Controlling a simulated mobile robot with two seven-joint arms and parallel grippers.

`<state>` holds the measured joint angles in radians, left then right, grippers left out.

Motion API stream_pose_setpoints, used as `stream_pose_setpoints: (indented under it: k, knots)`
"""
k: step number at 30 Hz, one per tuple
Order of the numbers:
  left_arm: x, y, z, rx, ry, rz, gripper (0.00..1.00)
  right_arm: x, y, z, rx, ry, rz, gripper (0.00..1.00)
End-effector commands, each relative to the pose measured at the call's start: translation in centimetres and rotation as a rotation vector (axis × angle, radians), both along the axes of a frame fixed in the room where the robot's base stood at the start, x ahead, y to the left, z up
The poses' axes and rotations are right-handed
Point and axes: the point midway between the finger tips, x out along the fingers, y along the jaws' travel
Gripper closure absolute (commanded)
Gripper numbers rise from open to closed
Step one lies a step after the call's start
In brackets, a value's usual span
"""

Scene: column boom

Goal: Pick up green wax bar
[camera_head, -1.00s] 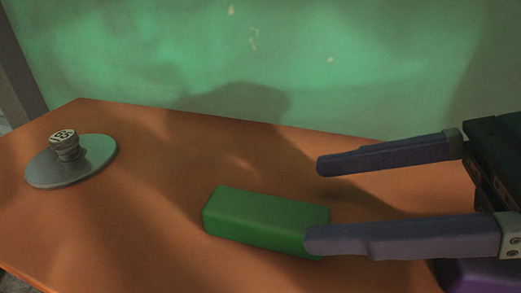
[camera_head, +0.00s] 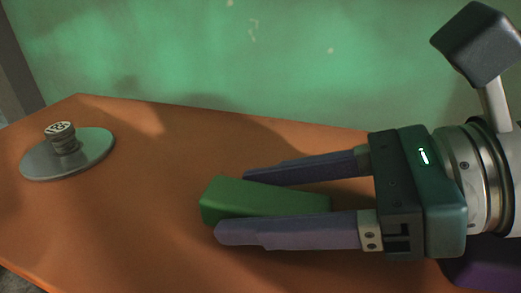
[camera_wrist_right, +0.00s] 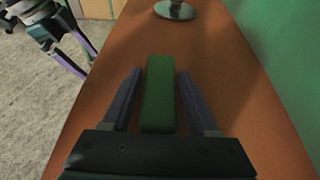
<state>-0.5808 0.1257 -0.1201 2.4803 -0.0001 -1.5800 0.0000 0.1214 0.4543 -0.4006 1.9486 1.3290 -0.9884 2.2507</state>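The green wax bar (camera_head: 255,197) lies on the orange table, and it also shows in the right wrist view (camera_wrist_right: 158,92). My right gripper (camera_head: 232,204) is open, with one finger on each side of the bar. In the right wrist view (camera_wrist_right: 161,84) a gap shows between the bar and each finger. The near finger hides part of the bar's lower side in the head view. My left gripper (camera_wrist_right: 85,62) shows only at the upper left of the right wrist view, off beside the table; its two fingers look apart.
The orange table (camera_head: 150,220) is clear to the left of the bar. A round metal disc (camera_head: 95,155) with a marked knob (camera_head: 62,138) stands at its far left. A green wall (camera_head: 300,60) rises behind the table.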

Motion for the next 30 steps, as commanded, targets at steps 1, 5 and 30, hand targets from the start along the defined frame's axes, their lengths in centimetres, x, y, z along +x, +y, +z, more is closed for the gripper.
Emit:
stream_pose_setpoints:
  k: [1, 5, 30]
  knots:
    - [0.01, 0.0, 0.0, 0.0, 0.0, 0.0, 0.0, 0.0, -0.01, -0.01, 0.0, 0.0, 0.0, 0.47]
    - [0.02, -0.01, 0.0, 0.0, 0.0, 0.0, 0.0, -0.01, -0.02, -0.01, 0.0, 0.0, 0.0, 0.62]
    - [0.06, -0.24, 0.17, -0.01, -0.001, 0.006, 0.0, 0.01, -0.02, 0.3, 0.001, -0.002, -0.001, 1.0]
